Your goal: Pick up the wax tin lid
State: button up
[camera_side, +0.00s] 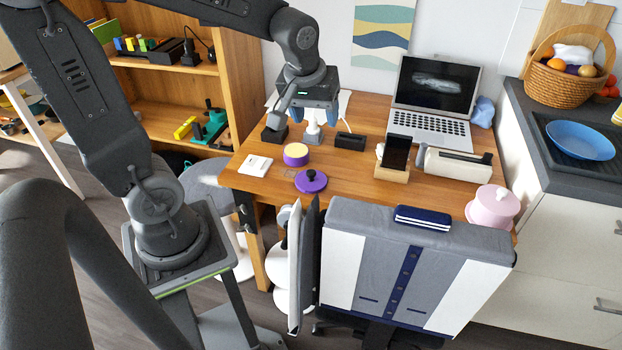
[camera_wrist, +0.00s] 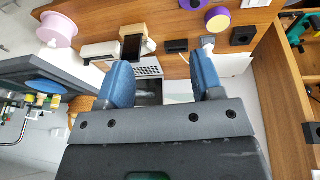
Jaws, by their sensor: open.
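The wax tin lid (camera_side: 311,181) is a flat purple disc with a dark knob, lying near the front edge of the wooden desk. The open wax tin (camera_side: 296,154), purple with pale yellow wax, stands just behind it. In the wrist view the lid (camera_wrist: 191,4) is cut by the top edge, and the tin (camera_wrist: 217,18) is beside it. My gripper (camera_wrist: 162,74) is open and empty, its blue fingers wide apart.
A black block (camera_side: 275,134) and a black holder (camera_side: 350,141) stand on the desk below my gripper. A white card (camera_side: 255,165) lies left of the tin. A phone stand (camera_side: 393,172), laptop (camera_side: 435,100) and pink pot (camera_side: 492,208) are further right. A chair backs the front edge.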

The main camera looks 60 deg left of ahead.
jog(key=w+a+f+n+g, duration=0.1)
jog(key=w+a+f+n, duration=0.3)
jog(key=a+f, duration=0.1)
jog(key=n+g, duration=0.2)
jog(key=n, duration=0.4)
send_near(311, 172)
notch_tip(311, 172, down, 4)
jog(key=shift+a+f, duration=0.1)
jog(key=shift+a, duration=0.05)
jog(key=shift+w+a+f, duration=0.1)
jog(key=shift+a+f, duration=0.1)
jog(key=shift+f, duration=0.85)
jog(key=shift+s+a+f, duration=0.1)
jog(key=shift+a+f, duration=0.05)
jog(key=shift+f, duration=0.9)
jog(key=shift+w+a+f, duration=0.1)
jog(key=shift+a+f, duration=0.1)
jog(key=shift+f, duration=0.85)
jog(key=shift+c, duration=0.4)
jog(key=c, duration=0.9)
